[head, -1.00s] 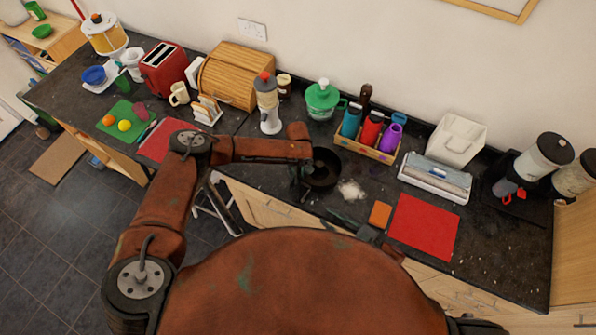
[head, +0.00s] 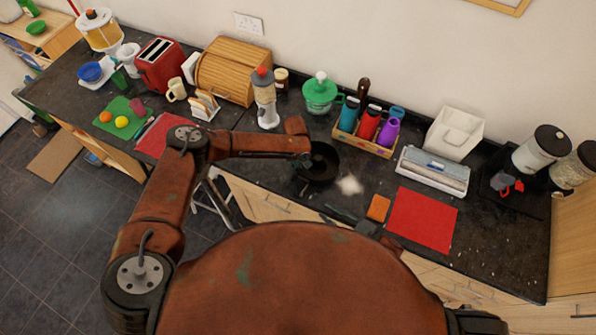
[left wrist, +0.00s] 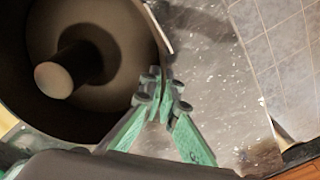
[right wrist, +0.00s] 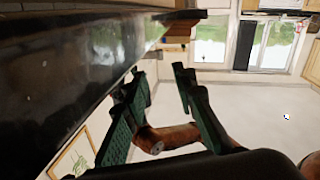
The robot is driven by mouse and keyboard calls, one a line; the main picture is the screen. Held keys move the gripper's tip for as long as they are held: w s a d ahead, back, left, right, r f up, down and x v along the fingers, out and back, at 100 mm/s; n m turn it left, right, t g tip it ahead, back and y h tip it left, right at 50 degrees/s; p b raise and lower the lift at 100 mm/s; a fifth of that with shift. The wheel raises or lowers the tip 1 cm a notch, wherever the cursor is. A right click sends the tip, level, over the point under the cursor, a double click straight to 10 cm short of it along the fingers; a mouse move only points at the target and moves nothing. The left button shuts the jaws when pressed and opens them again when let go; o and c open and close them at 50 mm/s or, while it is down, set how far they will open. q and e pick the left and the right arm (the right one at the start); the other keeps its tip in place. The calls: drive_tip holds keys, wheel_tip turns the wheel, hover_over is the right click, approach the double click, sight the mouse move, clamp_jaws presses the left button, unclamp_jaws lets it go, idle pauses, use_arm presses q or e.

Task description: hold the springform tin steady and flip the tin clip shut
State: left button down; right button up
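The springform tin (head: 322,168) is dark and round and stands upright on the counter near its front edge. The left wrist view looks down into the tin (left wrist: 115,110), with a central tube inside. My left gripper (head: 304,162) is at the tin's wall; its green fingers (left wrist: 164,82) are close together, pinching the rim. A thin pale strip (left wrist: 166,40) at the wall just beyond the fingers may be the tin clip; I cannot tell its position. My right gripper (head: 338,213) is low at the counter's front edge, apart from the tin. Its fingers (right wrist: 158,72) are apart and empty.
An orange sponge (head: 378,208) and a red mat (head: 422,216) lie further right. A wooden caddy of bottles (head: 364,143) and a grey-topped dispenser (head: 265,100) stand behind. The counter edge (right wrist: 100,95) is close to my right gripper.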

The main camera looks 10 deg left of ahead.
drive_tip(key=shift+s+a+r+n, duration=0.2)
drive_tip(key=shift+s+n, duration=0.2)
drive_tip(key=shift+n, duration=0.3)
drive_tip(key=c, duration=0.3)
drive_tip(key=s+a+n, duration=0.1)
drive_tip(key=s+n, duration=0.1)
drive_tip(key=n, duration=0.1)
drive_tip(key=s+r+n+g+y, duration=0.1)
drive_tip(key=s+n, duration=0.1)
drive_tip(key=n, duration=0.2)
drive_tip(key=s+a+n+g, duration=0.1)
drive_tip(key=s+n, duration=0.1)
drive_tip(key=n, duration=0.2)
drive_tip(key=shift+s+a+r+y, duration=0.25)
drive_tip(key=shift+a+y, duration=0.05)
drive_tip(key=shift+y, duration=0.1)
clamp_jaws()
drive_tip(key=shift+w+d+r+n+h, duration=0.3)
drive_tip(key=shift+w+d+n+h, duration=0.75)
drive_tip(key=shift+n, duration=2.5)
drive_tip(key=shift+w+d+r+n+h, duration=0.5)
drive_tip(key=shift+d+n, duration=0.9)
drive_tip(key=shift+n, duration=2.1)
drive_tip(key=shift+w+d+r+n+h, duration=0.15)
drive_tip(key=shift+w+d+n+h, duration=0.95)
drive_tip(key=shift+n, duration=2.45)
drive_tip(key=shift+s+d+y, duration=0.15)
drive_tip(key=shift+y, duration=0.1)
